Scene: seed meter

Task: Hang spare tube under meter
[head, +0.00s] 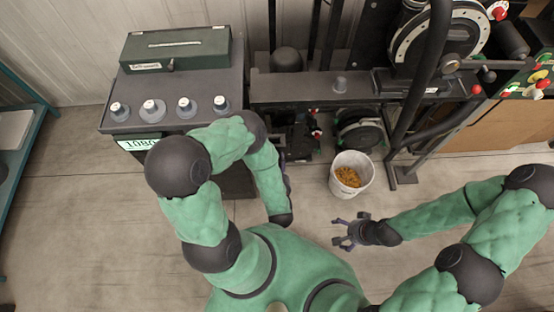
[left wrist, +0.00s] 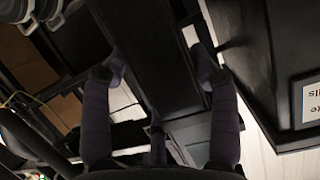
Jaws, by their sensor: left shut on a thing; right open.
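A round meter with a pale ring (head: 402,50) is on the dark machine at the upper right. A second round unit (head: 360,131) sits lower, under the beam. My right gripper (head: 348,232) is open and empty above the floor.
A white bucket (head: 352,188) of orange-brown grains stands near my right gripper. A dark cabinet (head: 236,78) at the left carries several capped grey pieces and a green box (head: 175,50). The machine's beam (head: 300,88) spans the back. Floor (head: 80,220) is clear at the left.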

